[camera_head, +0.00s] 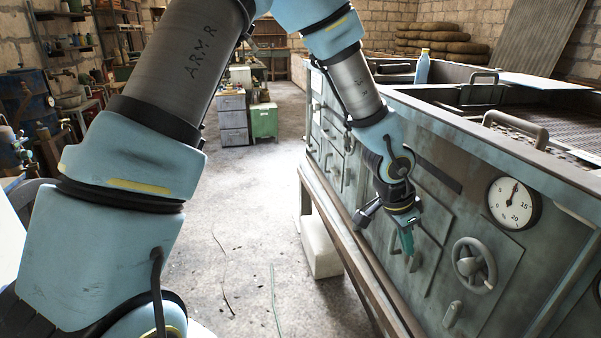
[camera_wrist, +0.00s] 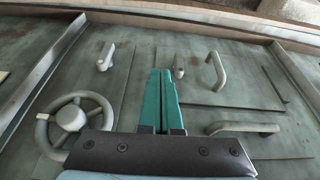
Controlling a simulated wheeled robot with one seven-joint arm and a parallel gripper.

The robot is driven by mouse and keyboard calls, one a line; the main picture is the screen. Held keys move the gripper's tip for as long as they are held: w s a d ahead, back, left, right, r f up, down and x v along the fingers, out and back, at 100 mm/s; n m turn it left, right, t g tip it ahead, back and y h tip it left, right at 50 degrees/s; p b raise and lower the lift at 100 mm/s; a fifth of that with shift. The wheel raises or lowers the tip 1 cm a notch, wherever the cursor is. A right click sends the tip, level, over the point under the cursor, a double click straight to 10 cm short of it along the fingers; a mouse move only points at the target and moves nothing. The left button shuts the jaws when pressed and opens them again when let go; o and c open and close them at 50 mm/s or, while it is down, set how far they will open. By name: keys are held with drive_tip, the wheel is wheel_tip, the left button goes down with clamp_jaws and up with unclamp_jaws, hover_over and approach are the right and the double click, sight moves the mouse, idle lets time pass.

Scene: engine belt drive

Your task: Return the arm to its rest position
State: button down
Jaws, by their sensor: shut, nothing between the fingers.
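My arm reaches from the left across the head view and bends down in front of the machine's grey-green side panel (camera_head: 440,165). My gripper (camera_head: 408,250) points downward close to that panel, near its handles. In the wrist view my gripper (camera_wrist: 168,75) shows as two teal fingers pressed together, with nothing between them. The panel (camera_wrist: 140,75) fills most of the wrist view. I cannot tell exactly how far the fingertips are from the panel.
A handwheel (camera_head: 474,264) and a pressure gauge (camera_head: 514,203) are to the right of my gripper. A bent handle (camera_wrist: 217,70) and a horizontal handle (camera_wrist: 243,128) stick out nearby. A blue bottle (camera_head: 422,68) stands on the machine's top. The floor (camera_head: 250,220) left of the machine is mostly clear.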

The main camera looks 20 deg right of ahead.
drive_tip(key=w+a+r+n+t+y, duration=0.1)
drive_tip(key=w+a+r+n, duration=0.1)
drive_tip(key=w+a, duration=0.35)
drive_tip(key=w+a+r+n+y, duration=0.1)
drive_tip(key=w+a+n, duration=0.2)
drive_tip(key=a, duration=0.6)
drive_tip(key=w+a+r+n+t+y, duration=0.1)
drive_tip(key=w+a+r+n, duration=0.1)
drive_tip(key=w+a, duration=0.4)
drive_tip(key=s+a+r+n, duration=0.1)
drive_tip(key=a+n, duration=0.2)
drive_tip(key=a, duration=0.4)
drive_tip(key=s+a+r+n, duration=0.1)
drive_tip(key=s+a+n, duration=0.1)
drive_tip(key=a, duration=0.6)
drive_tip(key=s+a+r+n+y, duration=0.1)
drive_tip(key=s+a+r+n, duration=0.1)
drive_tip(key=a+n, duration=0.3)
drive_tip(key=a, duration=0.3)
drive_tip(key=c, duration=1.5)
unclamp_jaws()
drive_tip(key=shift+w, duration=0.1)
